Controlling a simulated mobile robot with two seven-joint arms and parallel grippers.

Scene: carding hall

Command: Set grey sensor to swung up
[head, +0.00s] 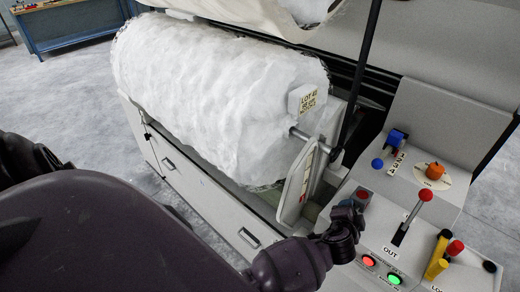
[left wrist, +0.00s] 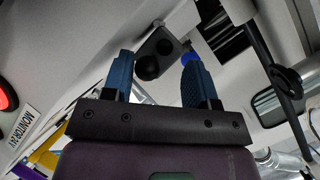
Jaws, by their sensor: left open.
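In the left wrist view a dark grey block (left wrist: 171,44) with black round parts shows beyond and between my fingertips. It may be the grey sensor, but I cannot tell for sure, nor which way it is swung. My left gripper (left wrist: 158,72) is open, with its two blue fingers apart and nothing clearly held between them. In the head view my left gripper (head: 348,214) is at the left edge of the control panel, by the white roll's end. I cannot make out the sensor in the head view. My right gripper is not in view.
The control panel (head: 447,212) carries a red-knobbed lever (head: 425,195), an orange knob (head: 435,171), a blue lever (head: 378,163), yellow handles (head: 437,257) and lit red and green buttons (head: 394,279). A big white fibre roll (head: 215,95) lies behind my left arm.

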